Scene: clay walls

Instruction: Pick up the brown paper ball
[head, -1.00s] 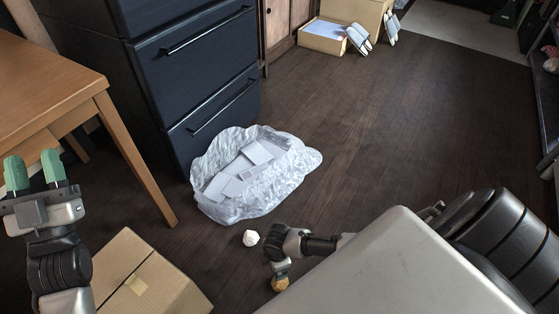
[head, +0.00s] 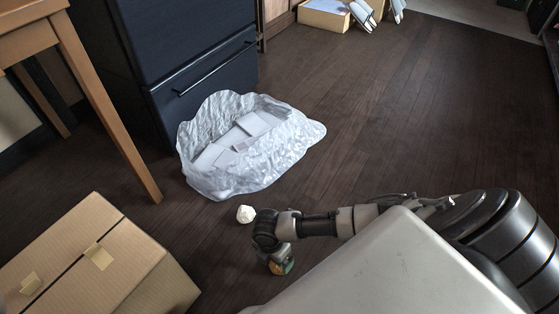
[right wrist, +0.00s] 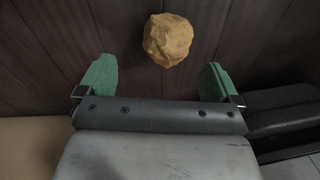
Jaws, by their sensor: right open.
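The brown paper ball (right wrist: 168,39) lies on the dark wood floor. In the right wrist view it is a crumpled tan lump just beyond my right gripper (right wrist: 158,78), lined up with the gap between its green fingertips. The fingers are open with nothing between them, and the ball appears apart from them. In the head view my right gripper (head: 277,266) points down at the floor, and the brown ball (head: 287,268) shows only partly beside it. My left gripper is out of view.
A white crumpled ball (head: 245,214) lies near my right wrist. A cardboard box (head: 90,265) and a wooden table (head: 100,110) are at left.

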